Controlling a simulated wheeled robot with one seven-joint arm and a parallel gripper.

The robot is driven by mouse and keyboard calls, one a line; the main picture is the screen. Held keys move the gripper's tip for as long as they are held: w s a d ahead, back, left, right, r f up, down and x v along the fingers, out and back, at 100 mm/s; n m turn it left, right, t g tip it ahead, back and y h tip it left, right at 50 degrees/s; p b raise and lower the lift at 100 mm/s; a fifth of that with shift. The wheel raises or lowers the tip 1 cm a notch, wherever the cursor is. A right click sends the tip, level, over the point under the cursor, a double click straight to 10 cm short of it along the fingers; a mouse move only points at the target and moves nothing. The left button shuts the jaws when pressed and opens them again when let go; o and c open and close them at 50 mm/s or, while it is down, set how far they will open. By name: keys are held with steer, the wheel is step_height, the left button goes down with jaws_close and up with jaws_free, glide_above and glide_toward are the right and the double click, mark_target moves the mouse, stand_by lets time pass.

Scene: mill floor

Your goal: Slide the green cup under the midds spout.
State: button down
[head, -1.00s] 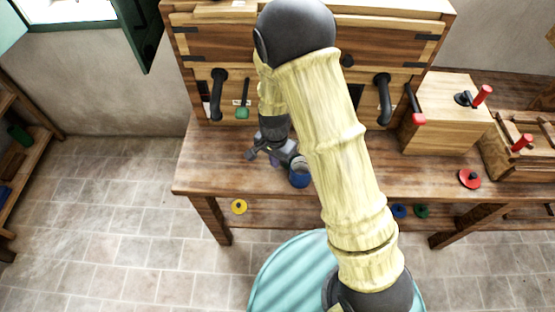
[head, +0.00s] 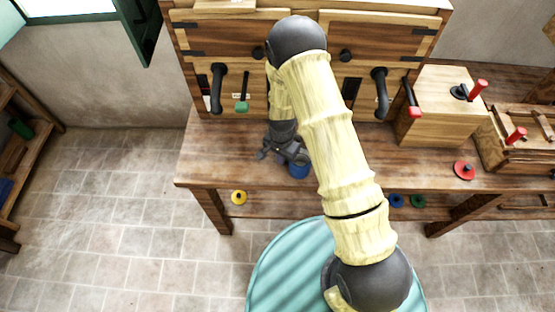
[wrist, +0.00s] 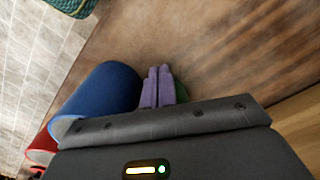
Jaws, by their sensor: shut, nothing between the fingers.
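My gripper (wrist: 158,78) is shut, its two purple fingertips together and empty, low over the wooden bench. A sliver of a green thing (wrist: 181,93), probably the green cup, shows just right of the fingers in the wrist view; the rest is hidden behind the fingers and gripper body. In the head view I cannot make out the green cup; my arm covers that area. On the cabinet front are a left black curved pipe (head: 217,90) and a right one (head: 379,95). I cannot read which spout is midds.
A blue cup (wrist: 100,95) stands close left of the fingers; it also shows in the head view (head: 299,169). A red cup (wrist: 42,146) lies beyond it. A green-tipped lever (head: 242,105) hangs beside the left pipe. The bench's left part (head: 215,155) is clear.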

steer(key=shift+w+d+b, duration=0.35)
steer(key=shift+w+d, duration=0.3)
steer(key=shift+w, duration=0.3)
steer(key=shift+s+a, duration=0.15)
